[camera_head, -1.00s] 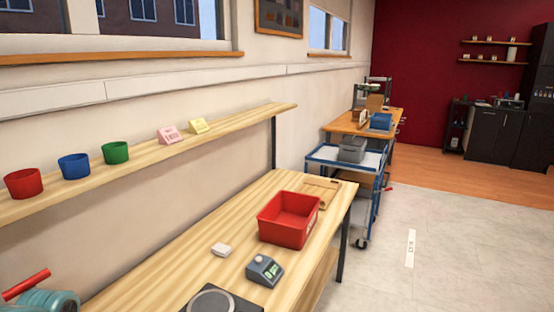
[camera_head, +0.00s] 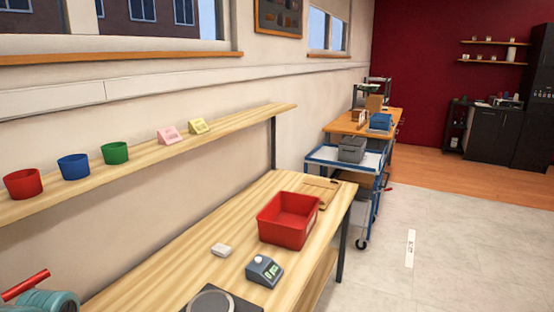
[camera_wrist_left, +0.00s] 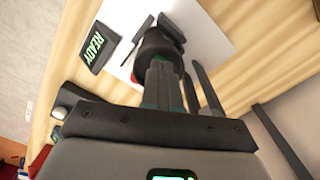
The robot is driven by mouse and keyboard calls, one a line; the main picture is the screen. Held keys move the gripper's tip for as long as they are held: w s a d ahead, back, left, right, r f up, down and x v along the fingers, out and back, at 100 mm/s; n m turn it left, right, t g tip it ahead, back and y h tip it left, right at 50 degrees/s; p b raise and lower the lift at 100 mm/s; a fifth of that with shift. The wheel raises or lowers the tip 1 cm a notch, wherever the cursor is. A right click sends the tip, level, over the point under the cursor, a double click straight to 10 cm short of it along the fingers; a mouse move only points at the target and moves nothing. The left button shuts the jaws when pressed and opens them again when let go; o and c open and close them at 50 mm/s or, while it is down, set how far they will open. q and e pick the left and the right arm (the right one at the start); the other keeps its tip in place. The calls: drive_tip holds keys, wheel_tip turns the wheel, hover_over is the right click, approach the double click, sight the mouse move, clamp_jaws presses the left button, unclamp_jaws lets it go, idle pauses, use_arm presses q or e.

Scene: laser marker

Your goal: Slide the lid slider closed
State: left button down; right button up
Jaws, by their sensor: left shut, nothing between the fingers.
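I cannot pick out the lid slider for sure in any view. In the left wrist view a white plate (camera_wrist_left: 215,45) lies on the wooden table, with a dark panel reading READY (camera_wrist_left: 98,46) beside it. A dark, round-ended part (camera_wrist_left: 157,45) stands over the plate, just beyond my left gripper (camera_wrist_left: 163,88). My left gripper is shut and empty. Whether it touches the dark part I cannot tell. Slim dark bars (camera_wrist_left: 207,88) show just right of the fingers. My right gripper is in neither view.
In the head view a red bin (camera_head: 287,220), a small grey device with a display (camera_head: 264,270) and a white block (camera_head: 221,250) stand on the wooden bench (camera_head: 165,272). A teal object (camera_head: 48,302) is at the lower left. A shelf (camera_head: 235,122) runs along the wall.

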use_arm(q)
drive_tip(key=shift+f+b, duration=0.7)
drive_tip(key=shift+f, duration=0.15)
idle(0.5)
drive_tip(key=shift+w+a, duration=0.25)
drive_tip(key=shift+a, duration=0.35)
idle(0.9)
drive_tip(key=shift+r+p, duration=0.1)
drive_tip(key=shift+p, duration=0.25)
wheel_tip(320, 180, up, 7)
drive_tip(key=p, duration=0.5)
idle(0.5)
